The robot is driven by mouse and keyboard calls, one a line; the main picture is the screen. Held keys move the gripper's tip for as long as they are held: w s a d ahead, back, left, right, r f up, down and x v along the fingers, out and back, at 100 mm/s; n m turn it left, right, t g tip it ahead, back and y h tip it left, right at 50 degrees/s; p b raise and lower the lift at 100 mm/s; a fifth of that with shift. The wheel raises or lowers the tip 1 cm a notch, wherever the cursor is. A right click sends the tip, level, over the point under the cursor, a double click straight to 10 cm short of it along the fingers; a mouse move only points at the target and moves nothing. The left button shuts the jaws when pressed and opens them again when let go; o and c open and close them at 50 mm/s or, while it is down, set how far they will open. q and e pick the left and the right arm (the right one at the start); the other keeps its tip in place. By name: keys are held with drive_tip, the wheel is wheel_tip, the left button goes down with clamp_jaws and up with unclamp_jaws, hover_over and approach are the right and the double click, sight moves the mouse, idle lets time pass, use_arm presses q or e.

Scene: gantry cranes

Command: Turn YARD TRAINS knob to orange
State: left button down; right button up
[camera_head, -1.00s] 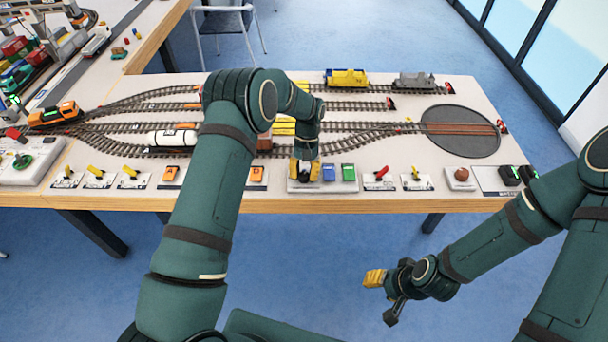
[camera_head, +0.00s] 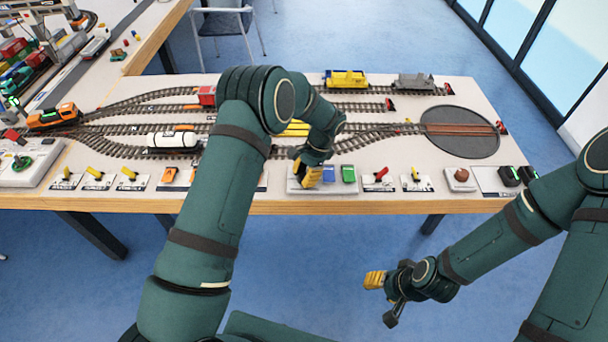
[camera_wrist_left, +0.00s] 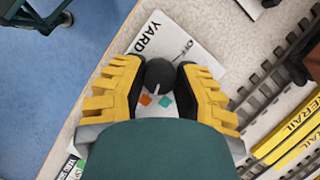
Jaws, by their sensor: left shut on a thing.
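The YARD panel (camera_wrist_left: 205,48) is a white plate in the left wrist view, with OFF lettering, an orange square (camera_wrist_left: 145,100) and a teal square (camera_wrist_left: 165,102). Its round black knob (camera_wrist_left: 158,72) sits between the yellow fingers of my left gripper (camera_head: 308,178), which is shut on it. In the head view my gripper hides the knob, and the panel's front edge (camera_head: 325,190) shows below. I cannot tell where the knob's pointer stands. My right gripper (camera_head: 385,296) hangs open and empty over the floor, in front of the table.
A red lever (camera_head: 381,173) is farther right. Tracks with a yellow wagon (camera_head: 346,78) and a white tank car (camera_head: 174,140) lie behind. A turntable (camera_head: 460,143) is at right.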

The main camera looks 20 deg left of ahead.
use_arm(q)
drive_tip(key=shift+s+f+m, duration=0.2)
drive_tip(key=shift+m, duration=0.5)
drive_tip(key=c, duration=0.6)
unclamp_jaws()
drive_tip(key=shift+r, duration=0.1)
drive_tip(key=shift+w+y, duration=0.1)
drive_tip(key=shift+y, duration=0.2)
drive_tip(key=shift+w+d+r, duration=0.1)
drive_tip(key=shift+w+r, duration=0.05)
drive_tip(key=shift+r, duration=0.3)
drive_tip(key=v, duration=1.1)
drive_tip(key=shift+s+r, duration=0.1)
drive_tip(key=shift+s, duration=0.2)
